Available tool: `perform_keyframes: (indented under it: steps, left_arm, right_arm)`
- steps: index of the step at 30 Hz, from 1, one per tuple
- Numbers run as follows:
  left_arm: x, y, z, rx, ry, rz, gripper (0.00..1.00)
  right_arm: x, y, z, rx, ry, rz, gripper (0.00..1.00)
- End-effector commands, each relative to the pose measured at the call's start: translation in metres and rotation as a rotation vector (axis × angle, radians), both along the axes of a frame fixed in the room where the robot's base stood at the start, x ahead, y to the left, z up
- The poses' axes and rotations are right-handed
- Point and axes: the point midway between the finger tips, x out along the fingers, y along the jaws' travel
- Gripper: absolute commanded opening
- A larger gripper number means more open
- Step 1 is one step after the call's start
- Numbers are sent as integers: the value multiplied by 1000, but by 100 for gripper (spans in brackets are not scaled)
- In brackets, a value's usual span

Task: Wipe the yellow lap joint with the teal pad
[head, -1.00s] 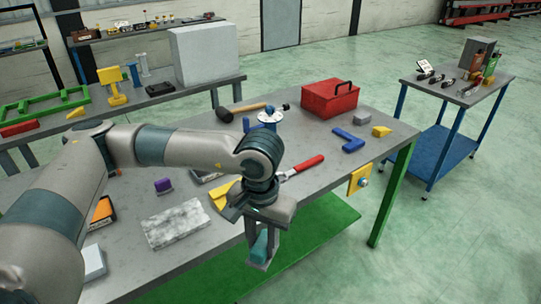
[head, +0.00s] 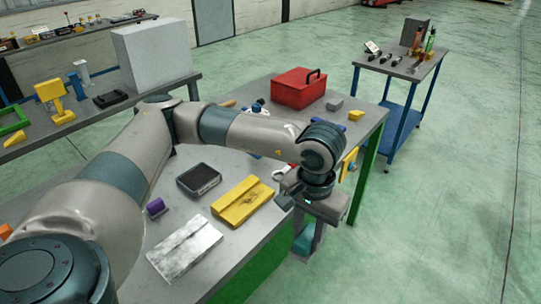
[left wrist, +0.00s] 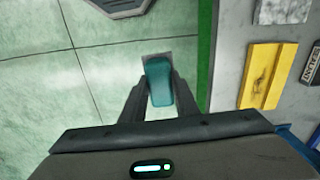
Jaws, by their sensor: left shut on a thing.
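The yellow lap joint (head: 243,201) is a flat yellow plate with a step, lying on the grey workbench near its front edge; it also shows at the right of the left wrist view (left wrist: 262,76). My left gripper (head: 304,246) points down beyond the bench's front edge, over the floor, to the right of the lap joint and apart from it. It is shut on the teal pad (left wrist: 158,82), which shows between its fingers; part of the pad also shows in the head view (head: 303,240). My right gripper is out of view.
A red toolbox (head: 298,88) stands at the bench's far end. A blue-legged cart (head: 398,66) stands beyond. Open floor lies at right.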

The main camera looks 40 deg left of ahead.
Motion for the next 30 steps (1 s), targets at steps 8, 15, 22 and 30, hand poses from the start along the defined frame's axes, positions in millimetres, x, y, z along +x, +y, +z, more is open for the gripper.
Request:
perform_keyframes:
  steps: [8,15,22,30]
  left_arm:
    - [0,0,0,0,0,0,0]
    - [1,1,0,0,-1,10,0]
    - [15,9,1,-2,-6,182,0]
    - [54,40,2,-11,-16,729,0]
  right_arm:
    - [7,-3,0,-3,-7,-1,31]
    - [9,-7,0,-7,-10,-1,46]
    - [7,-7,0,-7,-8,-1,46]
    - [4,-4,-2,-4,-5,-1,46]
